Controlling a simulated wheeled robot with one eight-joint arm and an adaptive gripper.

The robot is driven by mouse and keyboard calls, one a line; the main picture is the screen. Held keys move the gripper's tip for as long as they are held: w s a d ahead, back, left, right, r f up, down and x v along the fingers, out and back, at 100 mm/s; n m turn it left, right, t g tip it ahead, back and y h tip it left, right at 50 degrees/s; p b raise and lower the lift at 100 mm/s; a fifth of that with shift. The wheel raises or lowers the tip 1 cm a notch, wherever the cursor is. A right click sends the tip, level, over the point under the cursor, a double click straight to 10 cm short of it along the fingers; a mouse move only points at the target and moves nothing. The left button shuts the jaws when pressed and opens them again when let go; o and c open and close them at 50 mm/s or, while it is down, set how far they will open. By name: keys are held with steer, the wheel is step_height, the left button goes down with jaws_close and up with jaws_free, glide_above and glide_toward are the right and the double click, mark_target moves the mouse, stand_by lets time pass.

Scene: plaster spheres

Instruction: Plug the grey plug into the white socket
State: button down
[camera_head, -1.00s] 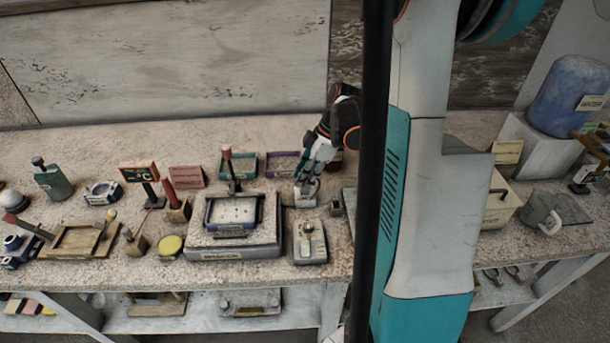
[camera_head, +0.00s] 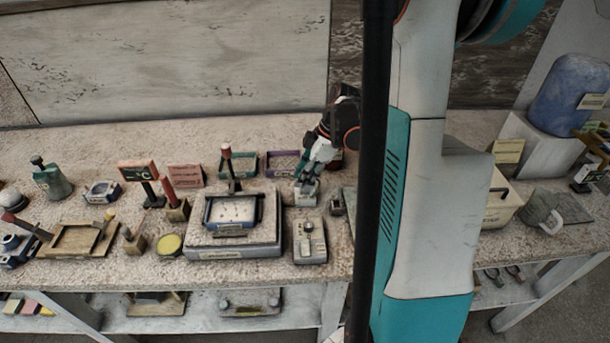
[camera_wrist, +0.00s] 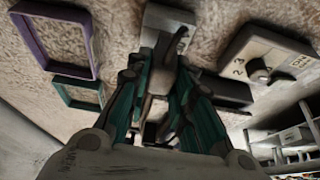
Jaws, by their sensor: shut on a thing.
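The white socket (camera_head: 304,198) is a small pale block directly under the fingers. Its pale top also shows in the wrist view (camera_wrist: 154,20), just beyond the fingertips. The plug's far end overlaps the socket in that view. I cannot tell whether its prongs are in the holes. The fingers hide much of the plug.
A grey box with a knob (camera_head: 310,242) stands in front of the socket, and a scale with a tray (camera_head: 236,249) to its left. Green (camera_wrist: 76,93) and purple (camera_wrist: 37,37) open frames lie close by. My column hides part of the bench at right.

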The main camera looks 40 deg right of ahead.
steer(key=shift+f+b, duration=1)
steer(key=shift+f, duration=0.25)
steer(key=c, duration=1.3)
jaws_free()
steer(key=shift+r, duration=0.15)
steer(key=shift+r+p, duration=1.45)
steer(key=shift+r, duration=0.45)
